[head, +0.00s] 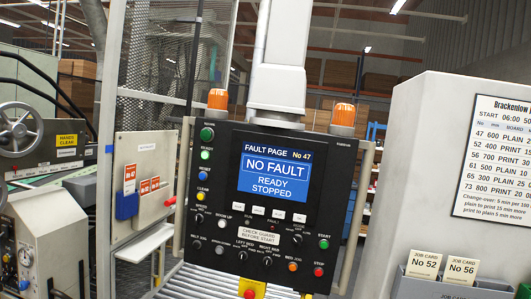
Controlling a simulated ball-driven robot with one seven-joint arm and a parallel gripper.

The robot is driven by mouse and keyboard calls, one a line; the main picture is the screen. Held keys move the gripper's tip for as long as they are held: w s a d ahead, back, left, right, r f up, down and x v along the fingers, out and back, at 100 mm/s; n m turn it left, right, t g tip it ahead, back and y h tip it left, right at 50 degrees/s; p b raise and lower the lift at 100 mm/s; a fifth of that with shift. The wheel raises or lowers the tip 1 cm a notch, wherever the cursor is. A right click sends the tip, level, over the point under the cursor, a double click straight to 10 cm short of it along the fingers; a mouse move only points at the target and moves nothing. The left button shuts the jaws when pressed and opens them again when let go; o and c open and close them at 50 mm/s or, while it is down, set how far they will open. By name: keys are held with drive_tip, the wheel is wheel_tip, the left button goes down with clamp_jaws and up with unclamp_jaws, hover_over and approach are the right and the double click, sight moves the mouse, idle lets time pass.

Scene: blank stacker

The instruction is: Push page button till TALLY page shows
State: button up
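The control panel (222,190) is a black console hanging from a pale column in the middle of the head view. Its screen (273,176) reads FAULT PAGE No 47, with NO FAULT and READY STOPPED on blue. Below the screen is a row of small white keys (271,215) whose labels are too small to read, so I cannot tell which one is the page button. My gripper is not in view.
The panel also carries a green START button (324,244), a red STOP button (318,271) and several knobs. Orange beacons (342,115) sit on top. A pale cabinet (420,150) with a posted schedule (500,150) stands right; grey machinery (40,225) with a handwheel stands left.

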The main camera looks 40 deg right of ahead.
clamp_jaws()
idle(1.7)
